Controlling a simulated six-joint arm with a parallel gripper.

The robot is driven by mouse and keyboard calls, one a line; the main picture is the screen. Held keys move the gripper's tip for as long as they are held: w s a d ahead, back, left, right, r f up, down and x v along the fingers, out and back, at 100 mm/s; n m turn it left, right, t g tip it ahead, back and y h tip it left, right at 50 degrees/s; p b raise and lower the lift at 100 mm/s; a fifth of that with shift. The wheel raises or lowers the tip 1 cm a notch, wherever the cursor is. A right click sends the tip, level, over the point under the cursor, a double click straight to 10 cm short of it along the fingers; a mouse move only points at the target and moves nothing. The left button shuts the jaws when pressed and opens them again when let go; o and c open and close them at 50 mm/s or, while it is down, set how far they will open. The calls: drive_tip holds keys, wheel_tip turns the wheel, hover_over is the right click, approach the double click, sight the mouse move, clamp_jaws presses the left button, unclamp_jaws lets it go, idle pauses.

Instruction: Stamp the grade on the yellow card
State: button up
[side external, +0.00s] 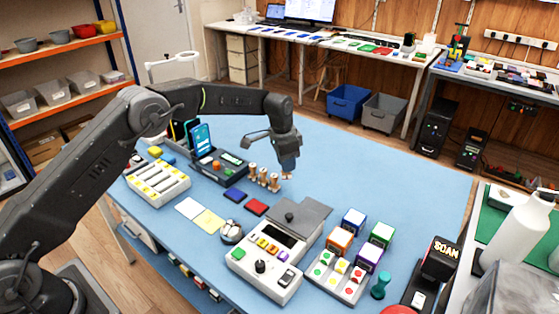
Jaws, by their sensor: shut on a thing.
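The yellow card (209,221) lies flat on the blue table mat, beside a white card (188,207). A blue ink pad (235,195) and a red ink pad (256,207) lie to its right. Wooden-handled stamps (263,178) stand in a short row behind the pads. My gripper (287,174) is just right of that row, pointing down and shut on what looks like a wooden stamp. The held piece is small and mostly hidden by the fingers, so its grade and face cannot be read. The yellow card is well to the left of my gripper.
A phone (201,140) stands upright in a dark tester at the back. A white tray with yellow pieces (157,184) is at left. A grey control box (265,256), coloured cubes (354,220) and a button panel (338,275) fill the front right. The mat's back right is clear.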

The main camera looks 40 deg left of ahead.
sight(286, 178)
drive_tip(key=shift+f, duration=3.05)
drive_tip(key=shift+f, duration=0.7)
drive_tip(key=o, duration=0.9)
drive_tip(key=shift+c, duration=0.2)
drive_tip(key=shift+r, duration=0.1)
